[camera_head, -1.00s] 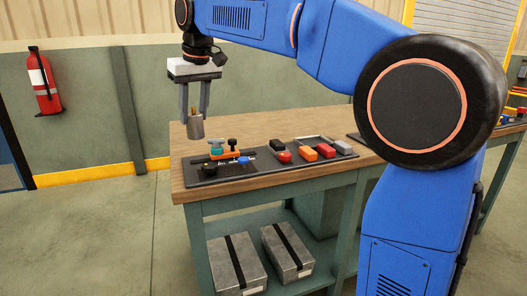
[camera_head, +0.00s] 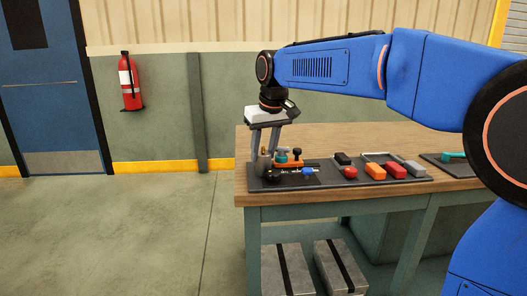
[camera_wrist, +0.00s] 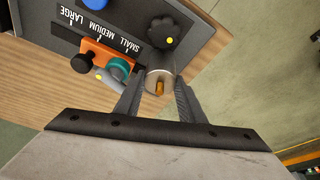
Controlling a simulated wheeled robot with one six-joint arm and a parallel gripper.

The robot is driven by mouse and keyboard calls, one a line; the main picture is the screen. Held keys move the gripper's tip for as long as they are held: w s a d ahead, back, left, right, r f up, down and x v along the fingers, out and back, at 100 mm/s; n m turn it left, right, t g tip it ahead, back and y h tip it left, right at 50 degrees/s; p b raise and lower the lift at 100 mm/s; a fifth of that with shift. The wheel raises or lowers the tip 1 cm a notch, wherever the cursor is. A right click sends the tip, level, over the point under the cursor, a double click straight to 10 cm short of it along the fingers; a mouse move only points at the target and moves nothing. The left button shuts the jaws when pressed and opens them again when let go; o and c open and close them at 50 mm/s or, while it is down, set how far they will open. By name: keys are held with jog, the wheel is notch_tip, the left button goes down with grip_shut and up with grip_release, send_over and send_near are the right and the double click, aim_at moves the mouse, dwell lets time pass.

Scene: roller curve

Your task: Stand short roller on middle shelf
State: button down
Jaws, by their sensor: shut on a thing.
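My gripper (camera_head: 263,150) is shut on a short grey metal roller (camera_wrist: 161,72) with a brass pin at its end. In the head view the roller (camera_head: 262,165) is small and partly merged with the dark things behind it. In the wrist view the roller sits between both fingers, beside a teal knob and a black knob. I cannot tell whether the roller touches the tray. I cannot make out a middle shelf in these views.
The tray carries an orange fixture (camera_wrist: 105,58), a black star knob (camera_wrist: 168,32), a blue part (camera_head: 307,171), and several red, orange, grey and black blocks. Metal boxes (camera_head: 288,273) stand below the wooden bench (camera_head: 300,137). Floor left of the bench is clear. A fire extinguisher (camera_head: 130,85) hangs on the wall.

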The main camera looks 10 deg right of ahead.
jog(key=c, duration=1.2)
grip_release()
jog(key=shift+f, duration=0.1)
jog(key=shift+o, duration=0.2)
jog(key=v, duration=1.2)
jog(key=shift+s+d, duration=0.1)
